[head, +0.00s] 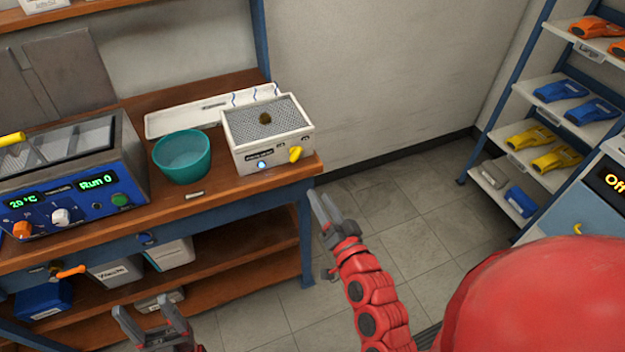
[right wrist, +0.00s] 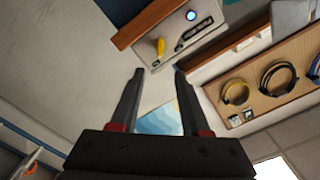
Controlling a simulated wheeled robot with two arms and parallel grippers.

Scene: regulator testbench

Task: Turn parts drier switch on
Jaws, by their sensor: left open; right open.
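The parts drier (head: 268,140) is a white box with a grey mesh top, at the right end of the wooden bench. Its front has a yellow switch (head: 295,154), a dark label and a small round light (head: 262,165) that glows bluish white. A small brown part (head: 265,118) lies on the mesh. My right gripper (head: 327,204) is open and empty, below and right of the drier, apart from the switch. In the right wrist view the yellow switch (right wrist: 160,47) shows beyond the open fingers (right wrist: 157,78). My left gripper (head: 148,308) is open and empty, low in front of the bench.
A teal bowl (head: 182,157) stands left of the drier, and a blue machine (head: 75,185) with knobs and lit displays further left. A long white tray (head: 188,108) lies behind. Shelves with coloured parts (head: 560,90) stand at the right. Floor right of the bench is clear.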

